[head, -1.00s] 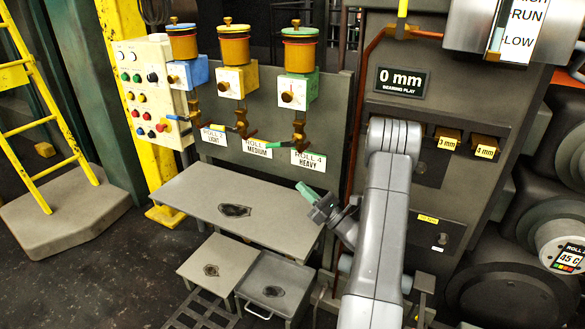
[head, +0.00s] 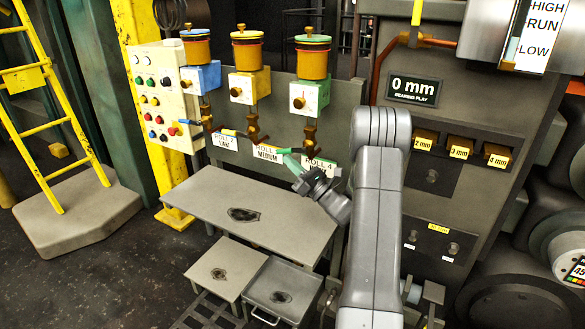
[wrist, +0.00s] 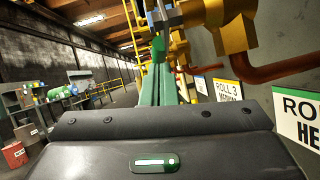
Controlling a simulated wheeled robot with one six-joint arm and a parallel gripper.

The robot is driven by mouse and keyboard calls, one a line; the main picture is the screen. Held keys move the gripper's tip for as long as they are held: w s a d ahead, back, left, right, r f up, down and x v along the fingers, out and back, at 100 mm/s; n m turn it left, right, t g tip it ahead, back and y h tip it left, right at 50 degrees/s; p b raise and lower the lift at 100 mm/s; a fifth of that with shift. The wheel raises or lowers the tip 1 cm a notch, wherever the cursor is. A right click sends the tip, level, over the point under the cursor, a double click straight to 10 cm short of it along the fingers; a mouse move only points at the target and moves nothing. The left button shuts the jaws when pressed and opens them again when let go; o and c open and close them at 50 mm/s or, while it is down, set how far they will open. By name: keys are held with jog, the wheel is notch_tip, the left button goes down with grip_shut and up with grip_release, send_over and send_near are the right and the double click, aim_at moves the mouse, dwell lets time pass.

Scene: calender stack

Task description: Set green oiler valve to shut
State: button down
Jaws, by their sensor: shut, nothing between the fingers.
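The green oiler (head: 311,92) is the right one of three, with an amber cup, a white dial face and a brass valve (head: 310,133) below. Its green lever (head: 284,151) points left from the valve, roughly level. My gripper (head: 289,161) has green fingers, shut and empty, just below the lever; I cannot tell whether they touch it. In the wrist view the shut fingers (wrist: 170,88) point up toward brass fittings (wrist: 228,25), with a green piece (wrist: 158,47) close to their tips. The ROLL 4 HEAVY label (head: 318,163) is partly hidden by my gripper.
The yellow oiler (head: 243,88) and blue oiler (head: 200,78) stand to the left with their own valves. A grey table (head: 270,208) lies below them. A copper pipe (head: 377,62) and the grey panel with the 0 mm sign (head: 413,90) are at right.

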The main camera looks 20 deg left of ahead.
jog(key=shift+w+a+r+b, duration=0.1)
jog(key=shift+a+r+b, duration=0.2)
jog(key=shift+a+r, duration=0.3)
jog(key=shift+f, duration=0.1)
